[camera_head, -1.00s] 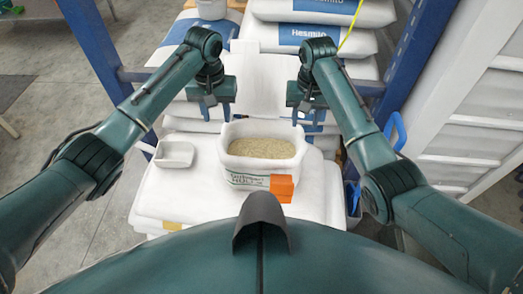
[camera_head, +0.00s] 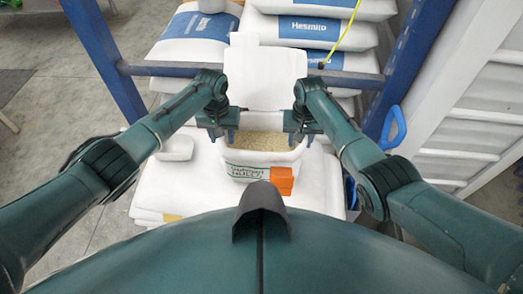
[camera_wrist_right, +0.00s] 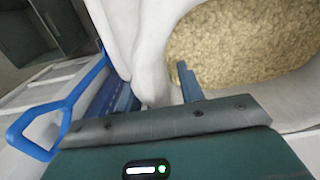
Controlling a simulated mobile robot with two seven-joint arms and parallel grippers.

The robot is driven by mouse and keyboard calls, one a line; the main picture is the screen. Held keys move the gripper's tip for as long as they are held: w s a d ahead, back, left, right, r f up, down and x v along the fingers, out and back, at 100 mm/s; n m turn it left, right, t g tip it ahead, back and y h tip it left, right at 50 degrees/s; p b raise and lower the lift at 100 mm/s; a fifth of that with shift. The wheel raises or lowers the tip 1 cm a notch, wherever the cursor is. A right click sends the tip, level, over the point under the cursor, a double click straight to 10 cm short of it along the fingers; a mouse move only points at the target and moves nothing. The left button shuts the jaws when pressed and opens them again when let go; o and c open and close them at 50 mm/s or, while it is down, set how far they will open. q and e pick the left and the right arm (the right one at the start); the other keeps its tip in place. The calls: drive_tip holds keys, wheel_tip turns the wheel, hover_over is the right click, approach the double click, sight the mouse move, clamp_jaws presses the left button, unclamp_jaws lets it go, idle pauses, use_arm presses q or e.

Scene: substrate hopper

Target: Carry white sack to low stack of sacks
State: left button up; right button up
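The white sack (camera_head: 262,165) is open at the top, filled with tan grain, with green print on its front. It stands upright on a white sack surface in front of me. My left gripper (camera_head: 221,135) is at its left rim and my right gripper (camera_head: 300,138) at its right rim. Their fingers look spread, pointing down astride the rim. In the right wrist view one finger (camera_wrist_right: 188,82) is over the grain, with the white rim beside it. Behind the rack bar, a lower stack of sacks (camera_head: 193,50) is at left and a taller stack (camera_head: 320,32) at right.
A blue rack bar (camera_head: 160,69) crosses behind the sack, between blue posts. A white scoop-like tray (camera_head: 177,148) lies left. A blue handle (camera_head: 393,128) is at right, near a white panelled wall.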

use_arm(q)
drive_tip(key=shift+f, duration=0.7)
use_arm(e)
drive_tip(key=shift+f, duration=0.7)
use_arm(q)
drive_tip(key=shift+c, duration=0.5)
use_arm(e)
drive_tip(key=shift+c, duration=0.5)
use_arm(q)
clamp_jaws()
use_arm(e)
clamp_jaws()
use_arm(q)
drive_tip(key=shift+w+r, duration=0.15)
drive_tip(key=shift+r, duration=0.1)
use_arm(e)
drive_tip(key=shift+w+r, duration=0.15)
drive_tip(key=shift+r, duration=0.1)
